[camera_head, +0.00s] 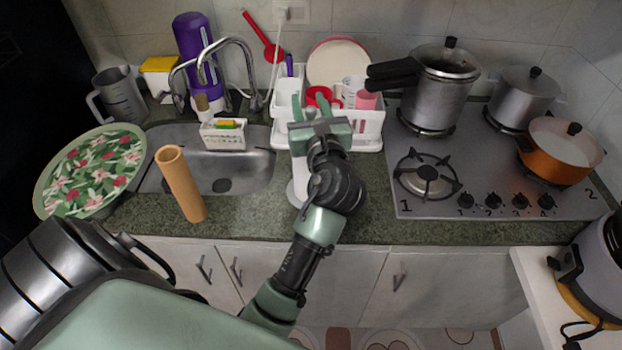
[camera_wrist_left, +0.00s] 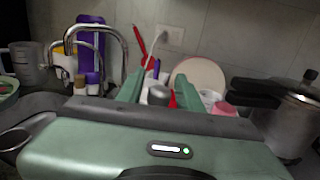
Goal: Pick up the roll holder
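My left gripper (camera_head: 311,108) reaches over the counter toward the dish rack, its fingers pointing away from me. It is open in the left wrist view (camera_wrist_left: 158,86), with a grey cylindrical top (camera_wrist_left: 158,95) showing between its two green fingers. I cannot tell whether that top touches either finger. A white upright piece with a round base (camera_head: 296,192), which may be the roll holder, stands on the counter beside the sink. My gripper and wrist hide most of it. A tan hollow tube (camera_head: 180,184) stands at the sink's front edge. My right gripper is not in view.
A white dish rack (camera_head: 369,132) with cups and a plate (camera_head: 338,62) is behind the gripper. The sink (camera_head: 248,170) and faucet are left. A pressure cooker (camera_head: 438,90) and other pots stand on the stove (camera_head: 428,205) at right. Some counter in front is clear.

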